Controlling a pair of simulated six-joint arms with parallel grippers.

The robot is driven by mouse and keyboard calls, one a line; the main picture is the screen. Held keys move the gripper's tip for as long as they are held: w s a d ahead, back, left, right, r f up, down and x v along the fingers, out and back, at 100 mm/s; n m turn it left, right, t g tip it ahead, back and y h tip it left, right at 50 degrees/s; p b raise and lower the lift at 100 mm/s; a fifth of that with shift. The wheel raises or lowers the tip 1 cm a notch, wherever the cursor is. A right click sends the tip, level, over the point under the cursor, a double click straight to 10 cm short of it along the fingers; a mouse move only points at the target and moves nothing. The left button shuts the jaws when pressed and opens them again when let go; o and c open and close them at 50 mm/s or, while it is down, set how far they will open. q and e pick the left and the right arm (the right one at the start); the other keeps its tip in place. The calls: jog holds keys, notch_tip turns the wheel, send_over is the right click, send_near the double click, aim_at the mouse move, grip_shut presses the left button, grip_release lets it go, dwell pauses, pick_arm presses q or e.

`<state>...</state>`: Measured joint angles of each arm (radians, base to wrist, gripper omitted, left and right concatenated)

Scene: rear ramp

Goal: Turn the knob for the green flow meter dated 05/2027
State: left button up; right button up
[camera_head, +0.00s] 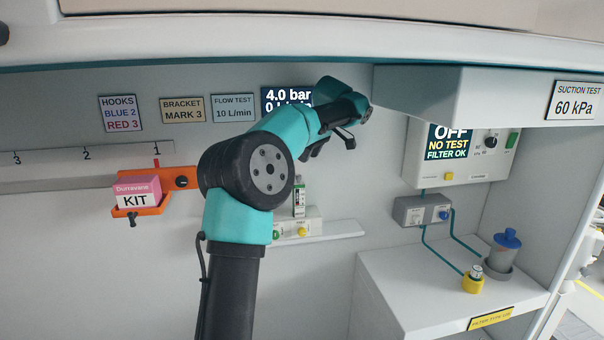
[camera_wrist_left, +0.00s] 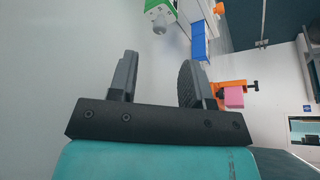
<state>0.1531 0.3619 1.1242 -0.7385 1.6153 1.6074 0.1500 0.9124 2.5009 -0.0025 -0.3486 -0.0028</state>
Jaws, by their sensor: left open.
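A small green-and-white meter (camera_head: 298,198) stands upright on a white block (camera_head: 315,226) on the wall shelf, right of my arm. Its date is too small to read. The block has a yellow knob (camera_head: 302,231) and a green one (camera_head: 276,234), partly beside my arm. My left gripper (camera_head: 331,145) is above and a little right of the meter, apart from it. In the left wrist view my gripper (camera_wrist_left: 157,70) is open and empty. Beyond its fingers is a green-and-white part (camera_wrist_left: 163,6) with a grey knob (camera_wrist_left: 160,22). My right gripper is out of view.
A display (camera_head: 287,97) reads 4.0 bar, partly behind my arm. A grey overhanging cabinet (camera_head: 460,95) is right of my gripper. An orange holder (camera_head: 150,208) with a pink kit box (camera_head: 137,189) is at left. A suction unit (camera_head: 460,160) and blue-lidded jar (camera_head: 504,252) are at right.

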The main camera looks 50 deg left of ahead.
aim_at(299, 179)
pick_arm(q)
jog(key=shift+x, duration=3.75)
jog(key=shift+c, duration=0.4)
grip_shut()
